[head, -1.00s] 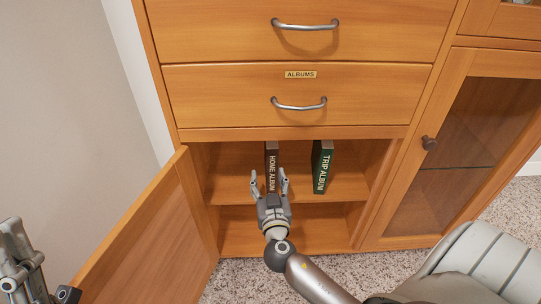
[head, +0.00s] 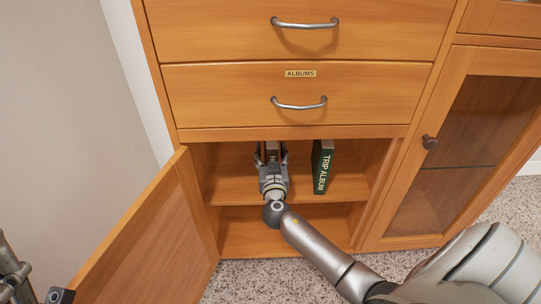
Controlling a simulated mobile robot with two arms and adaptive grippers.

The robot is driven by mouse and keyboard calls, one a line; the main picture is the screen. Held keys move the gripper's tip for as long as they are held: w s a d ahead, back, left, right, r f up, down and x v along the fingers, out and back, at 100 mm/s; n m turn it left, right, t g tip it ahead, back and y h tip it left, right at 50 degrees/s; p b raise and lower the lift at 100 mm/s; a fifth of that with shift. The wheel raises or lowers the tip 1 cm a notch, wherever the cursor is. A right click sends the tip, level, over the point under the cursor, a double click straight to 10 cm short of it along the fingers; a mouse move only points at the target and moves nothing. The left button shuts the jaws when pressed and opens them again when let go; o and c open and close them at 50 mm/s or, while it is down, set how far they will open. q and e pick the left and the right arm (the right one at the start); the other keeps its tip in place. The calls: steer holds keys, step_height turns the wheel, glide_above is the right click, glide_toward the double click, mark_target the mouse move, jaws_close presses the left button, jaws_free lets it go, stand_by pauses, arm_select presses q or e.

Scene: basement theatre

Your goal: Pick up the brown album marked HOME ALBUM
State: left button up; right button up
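The brown HOME ALBUM (head: 273,148) stands upright on the upper shelf of the open cabinet, its lower spine hidden by my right gripper. My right gripper (head: 271,153) reaches into the compartment from the front. Its fingers are spread, one on each side of the album's spine, with small gaps seeming to show; contact is hard to tell. My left arm shows only in part at the lower left edge, outside the cabinet, and its gripper's state cannot be made out.
The green TRIP ALBUM (head: 322,167) stands to the right on the same shelf (head: 347,186). The open door (head: 160,235) is at the left. The drawer marked ALBUMS (head: 300,95) is shut above. A glass-door cabinet (head: 455,150) is at the right.

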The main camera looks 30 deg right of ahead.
jaws_close()
steer(key=shift+w+r, duration=0.1)
steer(key=shift+r, duration=0.05)
stand_by(0.4)
